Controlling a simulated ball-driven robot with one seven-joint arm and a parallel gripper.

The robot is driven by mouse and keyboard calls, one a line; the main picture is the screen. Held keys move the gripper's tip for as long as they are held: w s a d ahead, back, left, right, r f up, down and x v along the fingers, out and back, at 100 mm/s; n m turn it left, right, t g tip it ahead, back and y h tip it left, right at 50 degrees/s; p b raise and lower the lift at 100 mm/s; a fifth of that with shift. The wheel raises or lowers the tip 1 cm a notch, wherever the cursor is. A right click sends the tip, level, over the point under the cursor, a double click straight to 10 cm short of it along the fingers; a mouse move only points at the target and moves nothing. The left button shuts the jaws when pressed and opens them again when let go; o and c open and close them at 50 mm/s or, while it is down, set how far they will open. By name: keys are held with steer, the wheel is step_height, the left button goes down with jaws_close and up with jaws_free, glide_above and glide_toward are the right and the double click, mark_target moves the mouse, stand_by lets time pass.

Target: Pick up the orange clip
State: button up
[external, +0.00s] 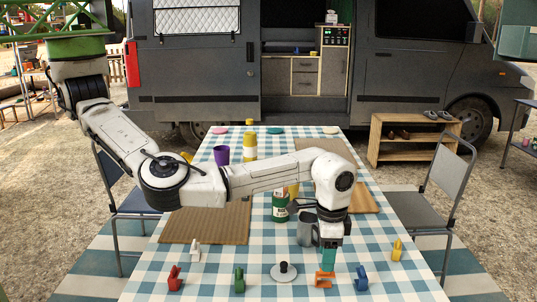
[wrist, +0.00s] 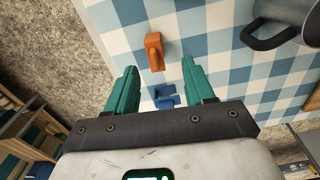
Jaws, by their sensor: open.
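The orange clip (external: 324,281) stands on the checkered tablecloth near the front of the table. In the wrist view the orange clip (wrist: 154,50) lies just beyond the fingertips, roughly in line with the gap between them. My gripper (external: 328,265) points down above the clip, with its teal fingers close over it in the external view. In the wrist view my gripper (wrist: 159,66) is open, with nothing held between its fingers. The exact height above the clip is hard to tell.
A blue clip (external: 361,279) stands close on the right. A black-knobbed lid (external: 284,272) is on the left, and a grey mug (external: 305,231) behind. Red (external: 174,278), green (external: 239,279), white (external: 195,250) and yellow (external: 397,250) clips stand farther off.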

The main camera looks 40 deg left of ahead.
mark_target(323, 274)
steer(key=f, duration=0.2)
steer(key=s+f, duration=0.1)
steer(key=f, duration=0.1)
steer(key=shift+d+f+b, duration=0.1)
steer(key=shift+f+b, duration=0.25)
steer(key=shift+w+f, duration=0.1)
steer(key=shift+f, duration=0.4)
steer(key=shift+c, duration=0.5)
jaws_close()
